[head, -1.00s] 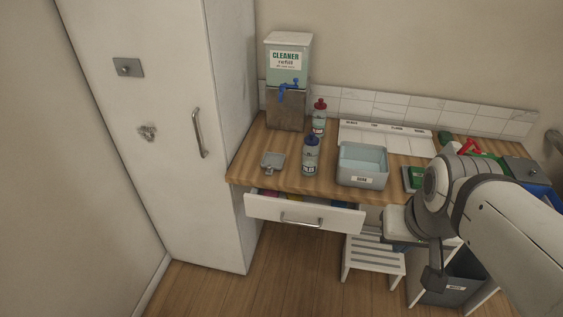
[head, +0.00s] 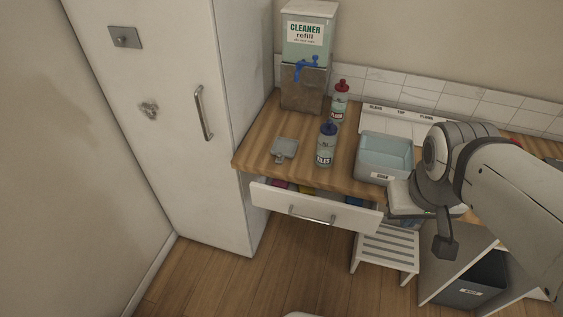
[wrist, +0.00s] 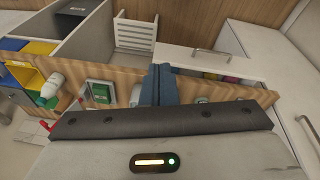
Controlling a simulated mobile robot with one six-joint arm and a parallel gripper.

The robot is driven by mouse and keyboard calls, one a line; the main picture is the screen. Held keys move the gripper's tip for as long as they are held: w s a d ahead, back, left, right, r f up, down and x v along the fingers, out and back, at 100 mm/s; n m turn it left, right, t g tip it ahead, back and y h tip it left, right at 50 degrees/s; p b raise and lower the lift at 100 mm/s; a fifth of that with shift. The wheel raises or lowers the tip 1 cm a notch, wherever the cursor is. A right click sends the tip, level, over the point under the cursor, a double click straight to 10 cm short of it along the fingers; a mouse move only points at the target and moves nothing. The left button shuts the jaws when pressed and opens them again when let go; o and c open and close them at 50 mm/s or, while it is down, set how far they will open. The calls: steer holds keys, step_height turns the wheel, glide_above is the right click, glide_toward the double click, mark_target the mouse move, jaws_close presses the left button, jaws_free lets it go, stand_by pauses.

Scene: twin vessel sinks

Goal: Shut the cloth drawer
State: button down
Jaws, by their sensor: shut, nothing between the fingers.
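The cloth drawer (head: 335,214) is a white drawer under the wooden counter, standing partly open, with a metal bar handle (head: 312,216) on its front. Pink, yellow and blue cloths (head: 307,191) show inside. In the wrist view the drawer front (wrist: 186,55) is right of centre, with its handle (wrist: 210,62) and the cloths (wrist: 232,79) beside it. My gripper (wrist: 158,72) is shut and empty, its dark blue fingers left of the drawer and apart from its handle. In the head view my arm reaches in from the right, and my fingertips are not clear.
A tall white cabinet (head: 170,120) stands left of the drawer. A slatted white step stool (head: 387,250) and a grey bin (head: 475,280) are below the counter on the right. Bottles, a soap dish (head: 284,148) and a blue-grey basin (head: 382,160) stand on top. The floor before the drawer is clear.

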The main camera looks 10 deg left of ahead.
step_height(320, 180, down, 15)
steer(key=w+a+n+h+b, duration=0.25)
steer(key=n+h+b, duration=0.25)
steer(key=n+b, duration=0.55)
steer(key=n+t+y+b, duration=0.5)
steer(key=n+t+b, duration=1.1)
steer(key=n+b, duration=0.85)
glide_toward(269, 199)
steer(key=shift+m, duration=0.8)
steer(key=w+b, duration=0.5)
steer(key=b, duration=0.1)
steer(key=shift+w, duration=0.15)
steer(key=shift+w+r, duration=0.1)
steer(key=shift+w, duration=0.65)
